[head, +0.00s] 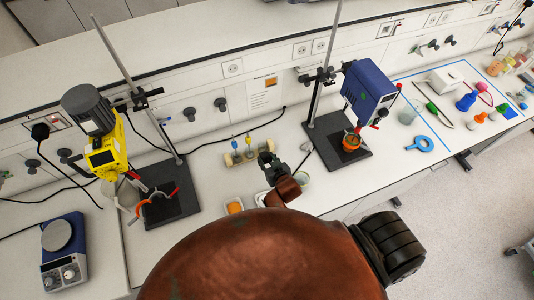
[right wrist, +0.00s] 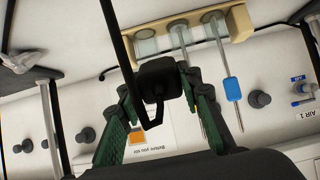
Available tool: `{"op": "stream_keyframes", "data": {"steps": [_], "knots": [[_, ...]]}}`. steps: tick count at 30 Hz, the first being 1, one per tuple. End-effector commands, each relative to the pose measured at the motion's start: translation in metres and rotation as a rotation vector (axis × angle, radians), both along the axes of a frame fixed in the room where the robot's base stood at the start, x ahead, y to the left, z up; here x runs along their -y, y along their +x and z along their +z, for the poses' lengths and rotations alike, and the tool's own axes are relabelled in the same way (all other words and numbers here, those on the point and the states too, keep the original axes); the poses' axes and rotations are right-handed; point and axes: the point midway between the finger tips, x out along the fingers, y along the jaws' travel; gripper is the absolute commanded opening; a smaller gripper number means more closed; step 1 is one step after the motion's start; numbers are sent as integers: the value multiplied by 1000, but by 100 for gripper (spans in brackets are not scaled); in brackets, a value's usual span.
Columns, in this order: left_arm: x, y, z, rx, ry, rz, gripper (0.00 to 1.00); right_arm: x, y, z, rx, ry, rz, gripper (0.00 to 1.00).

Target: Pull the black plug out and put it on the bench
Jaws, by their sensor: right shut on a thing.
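My right gripper (head: 267,157) is over the bench near the wooden rack. In the right wrist view, its green-lined fingers (right wrist: 160,95) are shut on a black plug (right wrist: 157,78), with a black cord rising from it. The wall shows behind the plug, with no socket visible directly at it. The plug's prongs are hidden. In the head view the held plug is too small to make out. Another black plug (head: 40,131) sits in the wall socket at the far left, its cord hanging down. My left gripper is not in view.
The wooden rack (head: 233,160) holds glass and coloured items. A yellow stirrer (head: 103,158) stands left; a blue stirrer (head: 368,92) stands right over an orange vessel (head: 351,141). A hotplate (head: 62,250) is front left. Bench space (head: 215,182) is bare left of the gripper.

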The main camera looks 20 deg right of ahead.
Motion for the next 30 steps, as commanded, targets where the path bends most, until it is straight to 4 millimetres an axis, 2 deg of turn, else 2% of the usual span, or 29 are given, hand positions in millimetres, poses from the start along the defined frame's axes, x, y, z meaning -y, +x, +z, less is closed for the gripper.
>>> {"op": "stream_keyframes", "data": {"steps": [2,8,14,24,30], "knots": [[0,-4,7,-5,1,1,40,1,0,0,-14,2,-2,0],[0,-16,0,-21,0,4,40,2,-1,-10,-22,3,-3,0],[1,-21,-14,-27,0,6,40,2,-1,-25,-21,3,-3,0],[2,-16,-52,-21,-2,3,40,1,-1,-60,-20,3,-1,0],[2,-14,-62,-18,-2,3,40,1,-1,-69,-20,3,-1,0]]}}
